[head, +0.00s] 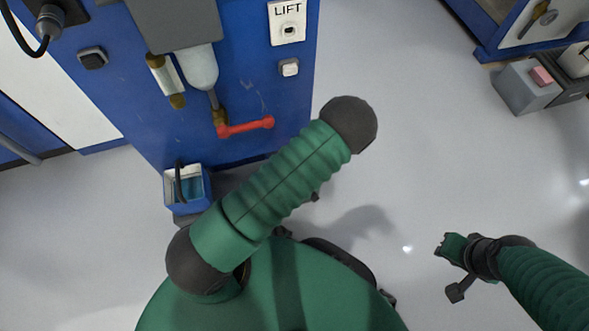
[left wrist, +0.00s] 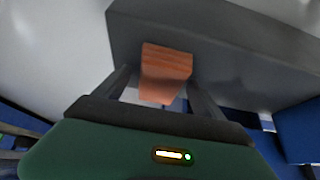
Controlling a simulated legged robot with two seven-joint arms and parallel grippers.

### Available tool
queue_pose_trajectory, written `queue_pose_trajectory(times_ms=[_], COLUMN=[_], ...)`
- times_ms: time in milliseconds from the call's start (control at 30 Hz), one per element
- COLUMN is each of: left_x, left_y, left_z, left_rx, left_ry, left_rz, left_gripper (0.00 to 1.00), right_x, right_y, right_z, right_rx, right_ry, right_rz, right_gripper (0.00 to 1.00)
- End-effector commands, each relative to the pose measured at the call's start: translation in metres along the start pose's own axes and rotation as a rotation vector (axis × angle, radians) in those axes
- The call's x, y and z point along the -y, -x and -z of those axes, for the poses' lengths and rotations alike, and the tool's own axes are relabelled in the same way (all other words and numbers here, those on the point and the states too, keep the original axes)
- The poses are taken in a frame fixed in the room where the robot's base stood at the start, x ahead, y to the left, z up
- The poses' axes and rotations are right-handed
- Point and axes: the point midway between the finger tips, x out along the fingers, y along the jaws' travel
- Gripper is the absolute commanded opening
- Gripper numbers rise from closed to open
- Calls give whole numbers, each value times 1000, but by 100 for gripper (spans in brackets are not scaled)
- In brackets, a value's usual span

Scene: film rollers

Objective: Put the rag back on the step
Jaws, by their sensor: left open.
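My left gripper (left wrist: 159,82) is open in the left wrist view, one finger on each side of a salmon-coloured, creased piece that looks like the rag (left wrist: 166,70). The rag lies against a dark grey block (left wrist: 240,45), which may be the step. I cannot tell whether the fingers touch it. The left gripper is hidden in the head view, where my large green arm segment crosses the middle. My right gripper (head: 451,268) hangs over the floor at lower right, far from the rag; its jaws are too unclear to judge.
A blue cabinet (head: 240,90) with a red lever (head: 246,127) and a LIFT panel (head: 289,22) stands at upper left. A small blue bin (head: 187,188) is at its foot. A grey box (head: 525,92) with a pink block (head: 541,76) lies at right. Pale floor between is clear.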

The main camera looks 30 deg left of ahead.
Motion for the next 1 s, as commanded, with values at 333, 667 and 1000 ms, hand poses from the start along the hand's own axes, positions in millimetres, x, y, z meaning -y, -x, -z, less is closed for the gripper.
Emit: queue_pose_trajectory(times_ms=[333,667,1000], left_x=[0,-3,-31], left_y=[77,126,276], left_z=[6,2,34], left_rx=[1,12,298], left_ry=[-2,-6,-433], left_rz=[-2,-7,-284], left_gripper=[80,80,80], right_x=[0,0,0], right_y=[49,71,70], right_z=[12,17,16], right_rx=[0,0,0], right_ry=[0,0,0], right_rz=[0,0,0], right_gripper=[25,25,25])
